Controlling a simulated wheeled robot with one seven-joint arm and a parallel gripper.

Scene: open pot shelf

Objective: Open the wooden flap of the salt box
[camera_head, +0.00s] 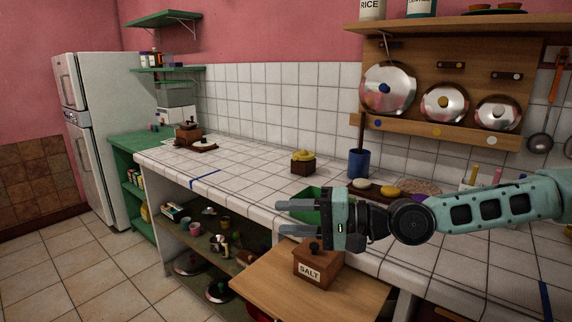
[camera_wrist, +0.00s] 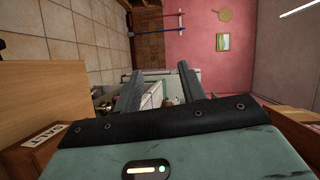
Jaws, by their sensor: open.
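The salt box (camera_head: 313,272) is a small brown wooden box with a white SALT label on its front. A dark round knob (camera_head: 314,246) shows at its top, and the flap looks closed, though its upper part is partly hidden by my gripper. The box stands on a light wooden board. My gripper (camera_head: 282,218) is open and empty, above and slightly left of the box, with its fingers pointing left. In the wrist view, the gripper's fingers (camera_wrist: 160,72) are apart, and a brown part of the salt box with its label (camera_wrist: 43,134) shows at the lower left.
The wooden board (camera_head: 262,285) juts out in front of the white tiled counter (camera_head: 243,178). A green container (camera_head: 308,197) stands behind my gripper. A blue pot (camera_head: 359,163) and a yellow-topped box (camera_head: 303,163) stand further back. Open shelves with crockery lie below the counter.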

